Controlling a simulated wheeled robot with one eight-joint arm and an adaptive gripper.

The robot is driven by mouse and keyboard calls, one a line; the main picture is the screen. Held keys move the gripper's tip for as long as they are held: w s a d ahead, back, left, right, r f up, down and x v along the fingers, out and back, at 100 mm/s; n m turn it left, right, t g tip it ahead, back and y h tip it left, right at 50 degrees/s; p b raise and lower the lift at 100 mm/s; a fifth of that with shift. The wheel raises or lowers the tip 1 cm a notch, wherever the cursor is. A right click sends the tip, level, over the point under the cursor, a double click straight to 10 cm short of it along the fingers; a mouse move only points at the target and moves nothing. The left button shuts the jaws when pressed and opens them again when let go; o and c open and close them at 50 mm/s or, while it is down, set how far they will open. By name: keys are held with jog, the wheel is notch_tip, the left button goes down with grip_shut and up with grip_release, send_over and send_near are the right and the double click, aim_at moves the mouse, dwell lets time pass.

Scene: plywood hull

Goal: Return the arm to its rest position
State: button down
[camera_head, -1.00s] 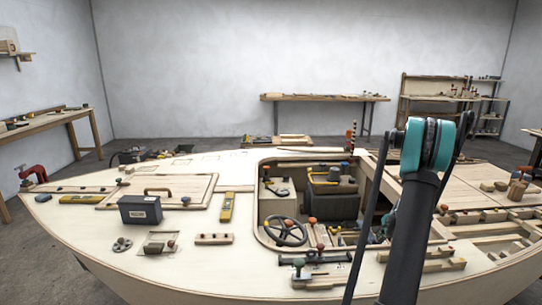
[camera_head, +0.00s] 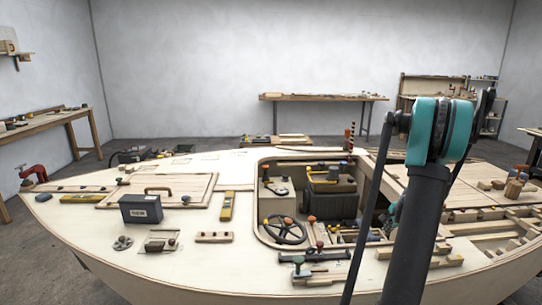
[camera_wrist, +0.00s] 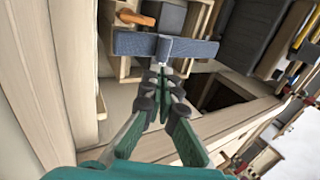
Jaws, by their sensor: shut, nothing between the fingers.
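My arm rises at the right of the head view, with a teal joint at its top, and hides part of the hull behind it. My gripper (camera_wrist: 160,88) shows in the wrist view with its green fingers closed together and nothing between them. It points over the wooden framing of the plywood hull (camera_head: 120,225). A grey bar with a light middle piece (camera_wrist: 165,46) lies just beyond the fingertips in the wrist view; I cannot tell whether they touch.
The cockpit holds a steering wheel (camera_head: 286,231) and a black seat-like box (camera_head: 335,190). A dark labelled box (camera_head: 141,209) and a yellow level (camera_head: 227,206) lie on the deck at left. A dark square opening (camera_wrist: 222,95) is right of the fingers.

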send_near(376, 240)
jog(key=x, duration=0.6)
jog(key=shift+w+f, duration=0.15)
jog(key=shift+w, duration=0.2)
jog(key=shift+f, duration=0.25)
jog(key=w+r, duration=0.1)
jog(key=r, duration=0.2)
jog(key=w+r, duration=0.1)
jog(key=shift+w+a+r, duration=0.15)
jog(key=shift+w, duration=0.15)
notch_tip(376, 240, up, 7)
jog(key=g, duration=0.2)
jog(key=shift+s+r, duration=0.1)
jog(key=shift+r, duration=0.05)
dwell(0.3)
